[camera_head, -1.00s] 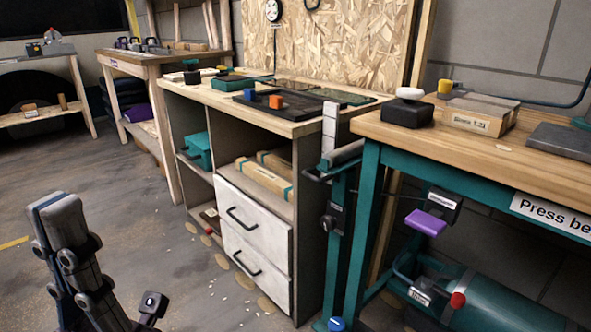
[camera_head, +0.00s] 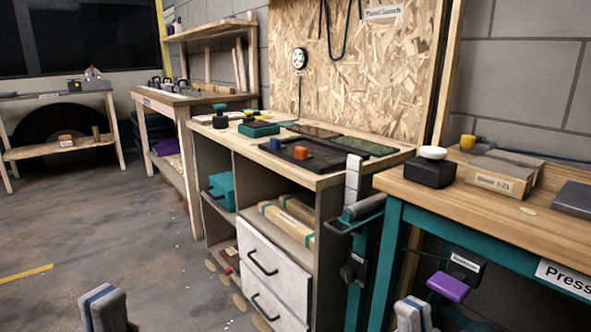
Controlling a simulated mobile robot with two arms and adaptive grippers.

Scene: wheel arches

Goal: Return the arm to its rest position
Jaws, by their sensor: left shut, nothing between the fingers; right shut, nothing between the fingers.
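My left gripper (camera_head: 104,308) shows at the bottom left, its fingers together and pointing up with nothing in them. My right gripper (camera_head: 412,314) shows at the bottom right of centre, also shut and empty, in front of the teal-legged bench. Only the tops of both grippers are in view; the arms behind them are cut off by the lower edge. Neither gripper appears to touch anything.
A wooden cabinet bench (camera_head: 300,172) with white drawers (camera_head: 272,268) stands ahead. A teal-legged bench (camera_head: 520,215) is at the right, with a purple block (camera_head: 448,287) below its top. The floor (camera_head: 110,235) at the left is open.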

